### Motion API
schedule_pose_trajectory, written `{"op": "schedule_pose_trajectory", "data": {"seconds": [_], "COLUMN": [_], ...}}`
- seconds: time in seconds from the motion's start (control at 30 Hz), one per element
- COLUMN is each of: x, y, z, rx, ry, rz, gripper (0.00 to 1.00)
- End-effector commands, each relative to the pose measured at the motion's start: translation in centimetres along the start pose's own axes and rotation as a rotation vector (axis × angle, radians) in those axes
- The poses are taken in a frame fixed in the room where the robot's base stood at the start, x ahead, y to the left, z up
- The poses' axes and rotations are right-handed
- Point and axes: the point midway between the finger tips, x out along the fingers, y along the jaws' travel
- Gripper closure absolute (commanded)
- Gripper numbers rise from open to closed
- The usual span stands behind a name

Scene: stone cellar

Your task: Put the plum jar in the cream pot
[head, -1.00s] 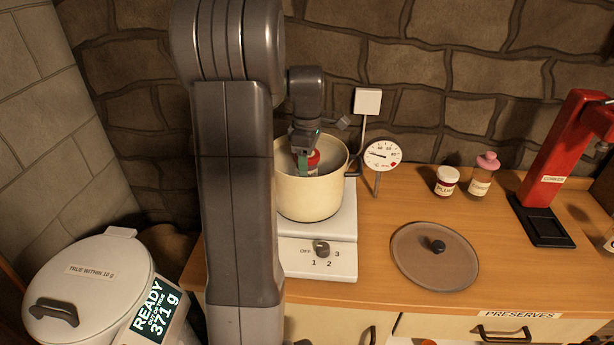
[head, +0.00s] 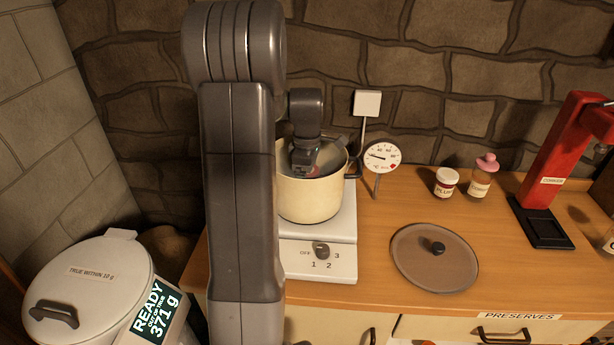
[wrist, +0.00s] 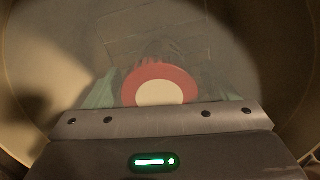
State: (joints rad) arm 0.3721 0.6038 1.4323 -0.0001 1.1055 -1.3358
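The cream pot (head: 310,200) stands on the white hob at centre, its lid off. My gripper (head: 304,170) points down inside it. In the wrist view, its green fingers flank a round red thing with a cream centre, the red-topped jar (wrist: 160,88), close on both sides; it appears held. Its label and lower part are hidden, so I cannot tell whether it touches the pot floor. A jar labelled PLUM (head: 446,183), with a white lid and dark red contents, stands upright on the counter to the right of the pot, away from my gripper.
The pot's brown lid (head: 434,257) lies on the counter. A dial gauge (head: 381,157) stands beside the pot. A pink-topped bottle (head: 481,178) and a red press (head: 556,160) are to the right. A white bin (head: 90,285) reading 371 g is at lower left.

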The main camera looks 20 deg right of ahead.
Motion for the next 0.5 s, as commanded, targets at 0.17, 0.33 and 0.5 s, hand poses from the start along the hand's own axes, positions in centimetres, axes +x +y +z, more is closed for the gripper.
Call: {"op": "schedule_pose_trajectory", "data": {"seconds": [0.17, 0.33, 0.5], "x": [-0.2, -2.0, -5.6], "y": [0.0, 0.1, 0.1], "z": [0.0, 0.0, 0.0], "rx": [0.000, 0.000, 0.000], "ry": [0.000, 0.001, 0.001], "rz": [0.000, 0.005, 0.006], "gripper": [0.20, 0.20, 0.20]}}
